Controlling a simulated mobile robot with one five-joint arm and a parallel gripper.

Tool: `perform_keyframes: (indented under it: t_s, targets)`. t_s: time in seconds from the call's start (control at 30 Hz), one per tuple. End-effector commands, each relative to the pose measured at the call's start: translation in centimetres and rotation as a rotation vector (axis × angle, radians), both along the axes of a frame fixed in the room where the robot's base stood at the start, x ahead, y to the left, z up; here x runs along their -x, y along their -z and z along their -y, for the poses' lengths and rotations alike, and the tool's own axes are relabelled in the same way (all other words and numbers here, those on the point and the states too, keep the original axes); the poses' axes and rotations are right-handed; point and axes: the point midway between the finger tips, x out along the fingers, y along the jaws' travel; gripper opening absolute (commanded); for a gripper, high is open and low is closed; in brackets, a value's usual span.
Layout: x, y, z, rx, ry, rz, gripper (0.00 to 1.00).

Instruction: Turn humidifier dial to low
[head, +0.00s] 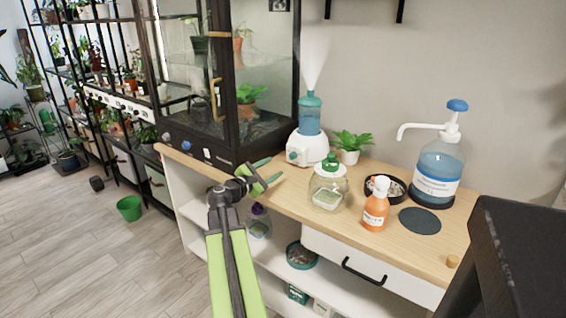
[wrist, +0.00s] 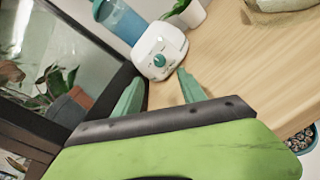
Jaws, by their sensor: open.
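The humidifier (head: 307,147) stands on the wooden counter, with a white base, a teal-blue tank and mist rising from its top. Its teal dial (head: 293,155) is on the front of the base. In the wrist view the dial (wrist: 159,60) faces me, just beyond the fingertips and roughly between them. A small pointer mark on the dial is too small to read. My gripper (head: 268,170) is open and empty, its two green fingers apart in front of the humidifier. In the wrist view my gripper (wrist: 158,88) points at the base, with a gap to the dial.
A glass terrarium cabinet (head: 225,90) stands close on the left. A small potted plant (head: 350,147) is right of the humidifier.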

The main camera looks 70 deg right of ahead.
Motion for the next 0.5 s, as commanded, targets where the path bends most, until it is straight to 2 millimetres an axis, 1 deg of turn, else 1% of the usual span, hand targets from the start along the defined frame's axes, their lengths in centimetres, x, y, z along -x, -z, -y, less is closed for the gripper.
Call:
perform_keyframes:
  t_s: [0.03, 0.1, 0.2, 0.33, 0.5]
  targets:
    - [-0.2, -0.1, -1.6, 0.0, -0.003, 0.0, 0.48]
    - [-0.7, -0.2, -3.2, 0.0, -0.002, 0.0, 0.48]
    - [-1.3, -0.3, -4.9, 0.0, -0.001, 0.0, 0.48]
    - [-1.6, -0.3, -6.2, 0.0, 0.0, 0.0, 0.48]
    - [-1.8, -0.3, -6.6, 0.0, 0.001, 0.0, 0.48]
